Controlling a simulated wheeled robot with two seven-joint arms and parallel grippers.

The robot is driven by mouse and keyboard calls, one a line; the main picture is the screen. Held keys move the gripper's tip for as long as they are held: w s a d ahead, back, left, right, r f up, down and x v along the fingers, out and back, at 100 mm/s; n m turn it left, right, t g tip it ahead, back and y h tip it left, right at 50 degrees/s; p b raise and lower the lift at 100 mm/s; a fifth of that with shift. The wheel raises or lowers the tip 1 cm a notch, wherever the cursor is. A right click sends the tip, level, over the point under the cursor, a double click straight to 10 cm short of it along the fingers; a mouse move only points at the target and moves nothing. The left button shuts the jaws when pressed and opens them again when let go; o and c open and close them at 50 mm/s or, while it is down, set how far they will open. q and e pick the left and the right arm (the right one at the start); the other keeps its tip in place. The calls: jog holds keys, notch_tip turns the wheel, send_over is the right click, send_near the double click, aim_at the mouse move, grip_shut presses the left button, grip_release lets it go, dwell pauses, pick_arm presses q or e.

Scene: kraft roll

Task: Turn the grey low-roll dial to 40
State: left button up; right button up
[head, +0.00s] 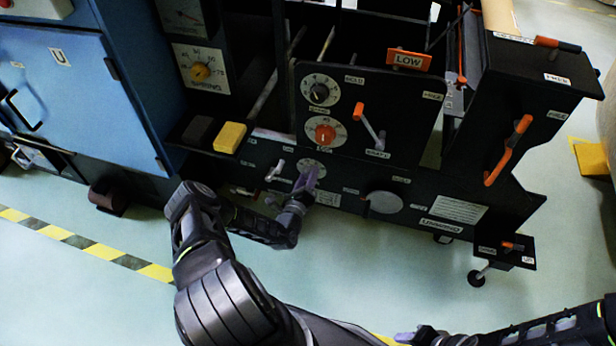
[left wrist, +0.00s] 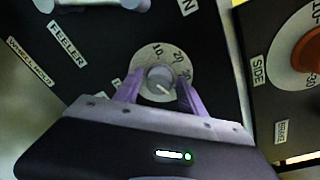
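The grey dial (left wrist: 160,77) sits on a pale round scale plate on the dark panel in the left wrist view. A light pointer mark shows on the knob's lower part. My left gripper (left wrist: 160,88) has its two purple fingers on either side of the knob, with a gap showing. In the head view, the left gripper (head: 308,182) covers the lower part of the dial's plate (head: 313,165). My right gripper (head: 405,336) is at the bottom edge, away from the panel, mostly cut off.
Above are an orange dial (head: 325,132), a black dial (head: 319,92), an orange-tipped lever (head: 368,125) and an orange LOW flag (head: 408,60). A metal handle (head: 275,170) sticks out left of the grey dial. A round grey disc (head: 383,202) is to the right. The floor in front is clear.

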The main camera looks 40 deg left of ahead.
pick_arm(q)
jog(key=shift+o, duration=0.7)
jog(key=shift+s, duration=0.2)
jog(key=p+v, duration=0.1)
jog(key=v, duration=0.6)
jog(key=shift+s+p, duration=0.15)
jog(key=shift+p, duration=0.2)
jog(key=shift+d, duration=0.15)
